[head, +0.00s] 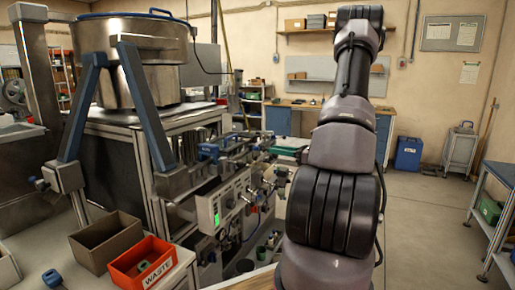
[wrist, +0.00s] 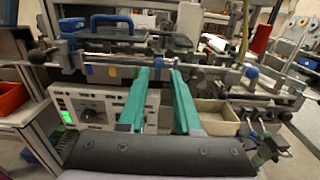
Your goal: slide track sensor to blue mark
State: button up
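My gripper (wrist: 160,72) shows in the wrist view as two long green fingers, apart, with a clear gap between them. Their tips reach the level of a grey metal rail (wrist: 225,88) on the machine front. A small blue mark (wrist: 88,70) and an orange mark (wrist: 111,71) sit on the rail's left part, left of the fingers. A small grey block (wrist: 196,80) stands at the rail just right of the right fingertip; I cannot tell for sure that it is the track sensor. In the head view, my arm hides the gripper.
A control box (wrist: 85,105) with a dial and green light is below the rail on the left. A beige bin (wrist: 215,117) lies below right. A blue knob (wrist: 251,73) sticks out on the right. An orange waste bin (head: 143,262) stands at the front left.

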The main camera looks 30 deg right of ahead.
aim_at(254, 147)
jog(key=x, duration=0.8)
jog(key=shift+w+a, duration=0.15)
grip_shut()
dwell(1.1)
